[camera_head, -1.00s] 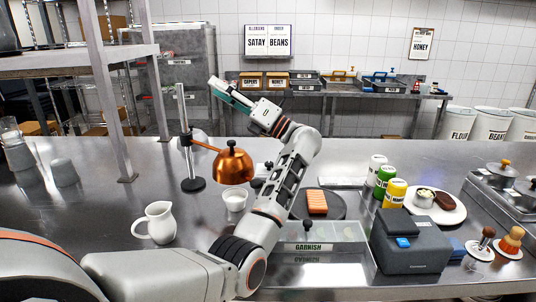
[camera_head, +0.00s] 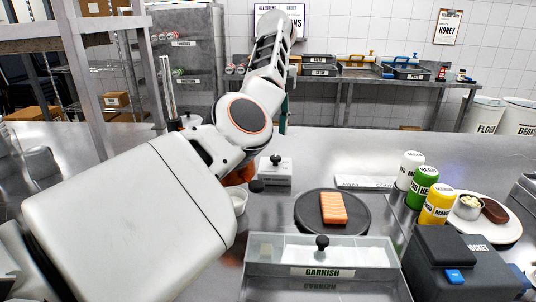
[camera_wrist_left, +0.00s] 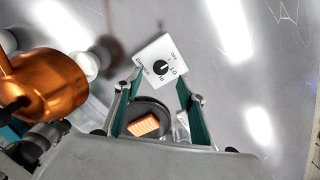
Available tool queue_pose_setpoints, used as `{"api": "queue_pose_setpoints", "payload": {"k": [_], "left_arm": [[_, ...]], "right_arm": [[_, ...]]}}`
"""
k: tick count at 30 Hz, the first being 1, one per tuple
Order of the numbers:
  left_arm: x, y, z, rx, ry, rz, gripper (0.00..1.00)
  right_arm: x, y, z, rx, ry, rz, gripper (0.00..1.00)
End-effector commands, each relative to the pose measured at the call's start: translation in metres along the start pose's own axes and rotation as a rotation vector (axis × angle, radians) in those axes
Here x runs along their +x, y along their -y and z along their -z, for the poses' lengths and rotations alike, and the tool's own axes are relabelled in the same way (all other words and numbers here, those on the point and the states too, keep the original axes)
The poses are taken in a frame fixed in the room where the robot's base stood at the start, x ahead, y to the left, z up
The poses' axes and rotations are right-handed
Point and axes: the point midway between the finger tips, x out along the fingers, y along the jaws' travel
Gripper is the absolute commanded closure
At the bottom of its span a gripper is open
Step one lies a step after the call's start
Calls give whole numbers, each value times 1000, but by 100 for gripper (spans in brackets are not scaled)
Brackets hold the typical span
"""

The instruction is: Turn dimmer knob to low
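The dimmer is a white box (camera_head: 275,178) with a black knob (camera_head: 276,160), standing on the steel counter left of the dark plate. In the left wrist view the box (camera_wrist_left: 151,53) shows OFF, LO, HI and DIMMER lettering around the knob (camera_wrist_left: 160,67); I cannot clearly tell where the knob points. My left gripper (camera_wrist_left: 160,84) is open and empty in that view, its two teal fingers spread, tips near the box's lower edge and lower right corner. In the head view only a bit of teal finger (camera_head: 284,116) shows beside my arm. My right gripper is not in view.
A copper lamp (camera_wrist_left: 45,82) hangs close left of the dimmer. A dark round plate (camera_head: 355,228) holds an orange fillet (camera_head: 333,208). The garnish container (camera_head: 262,285) is in front. Several bottles, including a green one (camera_head: 423,188), stand right. Counter behind the dimmer looks clear.

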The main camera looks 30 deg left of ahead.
Motion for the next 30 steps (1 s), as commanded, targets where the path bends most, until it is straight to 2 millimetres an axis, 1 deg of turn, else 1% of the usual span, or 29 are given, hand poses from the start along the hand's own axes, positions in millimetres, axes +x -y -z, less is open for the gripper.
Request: {"api": "queue_pose_setpoints", "payload": {"k": [1, 5, 12, 16, 21, 29, 30], "left_arm": [[1, 3, 6, 5, -18, 7, 60], [13, 4, 8, 6, -24, 8, 60], [53, 4, 8, 4, -21, 5, 60], [68, 4, 7, 4, -19, 6, 60], [76, 4, 7, 4, -18, 9, 60], [76, 4, 7, 4, -17, 10, 60], [76, 4, 7, 4, -17, 10, 68]], "right_arm": [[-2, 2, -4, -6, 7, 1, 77], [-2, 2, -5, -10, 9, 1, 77], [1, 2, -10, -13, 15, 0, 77], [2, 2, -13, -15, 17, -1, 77], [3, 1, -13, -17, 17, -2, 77], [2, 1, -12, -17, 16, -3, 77], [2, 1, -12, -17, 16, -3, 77]]}}
